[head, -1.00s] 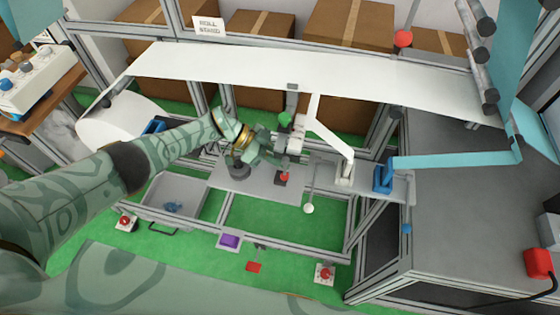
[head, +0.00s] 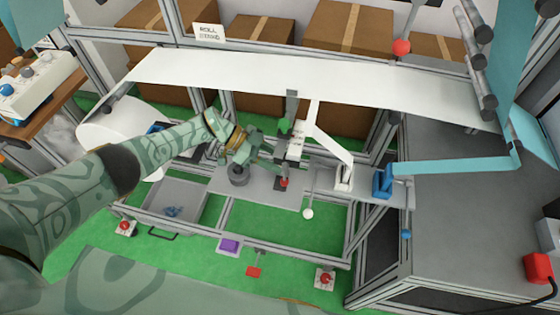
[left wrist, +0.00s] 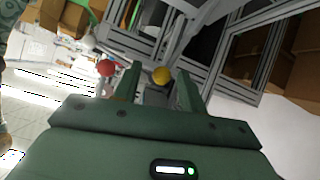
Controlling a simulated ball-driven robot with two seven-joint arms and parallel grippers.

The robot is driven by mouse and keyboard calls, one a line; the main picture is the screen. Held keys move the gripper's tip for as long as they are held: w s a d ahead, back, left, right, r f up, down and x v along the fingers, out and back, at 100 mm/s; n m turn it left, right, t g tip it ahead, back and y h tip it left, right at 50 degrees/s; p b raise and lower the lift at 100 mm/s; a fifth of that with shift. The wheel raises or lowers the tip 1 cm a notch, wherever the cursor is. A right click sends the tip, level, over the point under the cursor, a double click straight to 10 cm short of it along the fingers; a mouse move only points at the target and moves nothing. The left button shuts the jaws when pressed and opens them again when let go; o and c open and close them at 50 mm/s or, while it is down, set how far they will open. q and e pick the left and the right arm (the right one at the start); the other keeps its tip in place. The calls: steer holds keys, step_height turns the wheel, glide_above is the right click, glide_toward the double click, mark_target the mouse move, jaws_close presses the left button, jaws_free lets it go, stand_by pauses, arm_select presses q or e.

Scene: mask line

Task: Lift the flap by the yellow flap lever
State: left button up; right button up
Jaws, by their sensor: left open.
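The fingers are apart and hold nothing; I cannot tell how far off the knob is. In the head view my left gripper (head: 268,157) is over the grey plate, left of the white-and-grey mechanism. The yellow knob cannot be made out there, and I cannot identify the flap itself. My right gripper is not in view.
A red ball knob (left wrist: 105,68) is left of the yellow one. Near the gripper are a green knob (head: 285,124), a red knob (head: 284,183) and a hanging white ball (head: 308,213). The white web (head: 250,78) spans behind; a blue clamp (head: 382,181) stands right.

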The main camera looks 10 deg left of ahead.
arm_select(q)
steer(key=v, duration=1.4)
